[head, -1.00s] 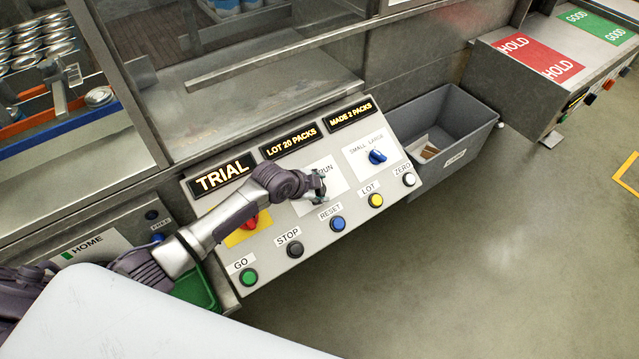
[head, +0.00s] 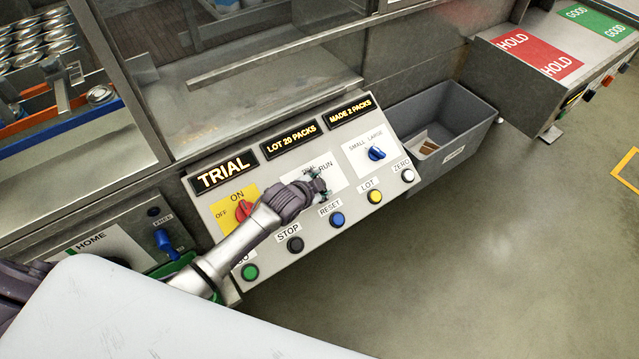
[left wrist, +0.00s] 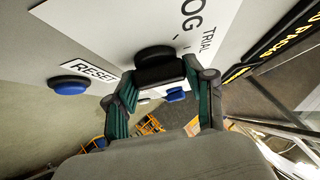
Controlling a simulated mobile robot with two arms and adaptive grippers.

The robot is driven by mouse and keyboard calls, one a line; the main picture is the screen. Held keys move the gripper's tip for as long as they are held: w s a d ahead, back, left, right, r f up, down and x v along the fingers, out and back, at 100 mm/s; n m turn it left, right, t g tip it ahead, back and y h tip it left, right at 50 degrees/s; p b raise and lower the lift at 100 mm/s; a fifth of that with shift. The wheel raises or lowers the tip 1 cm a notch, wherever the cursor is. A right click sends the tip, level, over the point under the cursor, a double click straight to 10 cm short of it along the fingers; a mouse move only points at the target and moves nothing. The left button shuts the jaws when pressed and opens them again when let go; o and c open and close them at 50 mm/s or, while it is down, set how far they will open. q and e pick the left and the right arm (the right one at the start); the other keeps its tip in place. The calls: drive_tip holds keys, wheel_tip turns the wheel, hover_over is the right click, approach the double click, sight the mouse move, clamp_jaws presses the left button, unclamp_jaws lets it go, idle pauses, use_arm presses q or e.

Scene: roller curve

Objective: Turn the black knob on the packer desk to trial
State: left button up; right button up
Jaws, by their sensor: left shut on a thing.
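The black knob (left wrist: 155,66) sits on a white label plate with the words JOG and TRIAL in the left wrist view. My left gripper (left wrist: 162,80) has its fingers on either side of the knob and is shut on it. In the head view my left gripper (head: 318,186) covers the knob at the middle of the sloped packer desk (head: 300,225). Which word the knob points at is hidden. The left display (head: 223,173) reads TRIAL. My right gripper is not in view.
A red OFF/ON knob (head: 243,210) is left of my gripper, close to my forearm. A blue SMALL/LARGE knob (head: 376,153) is to the right. GO (head: 250,272), STOP (head: 295,244), RESET (head: 337,219) and other buttons line the lower edge. A grey bin (head: 465,125) stands at the right.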

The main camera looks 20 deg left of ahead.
use_arm(q)
drive_tip(key=o, duration=1.2)
drive_tip(key=shift+c, duration=0.2)
drive_tip(key=v, duration=1.2)
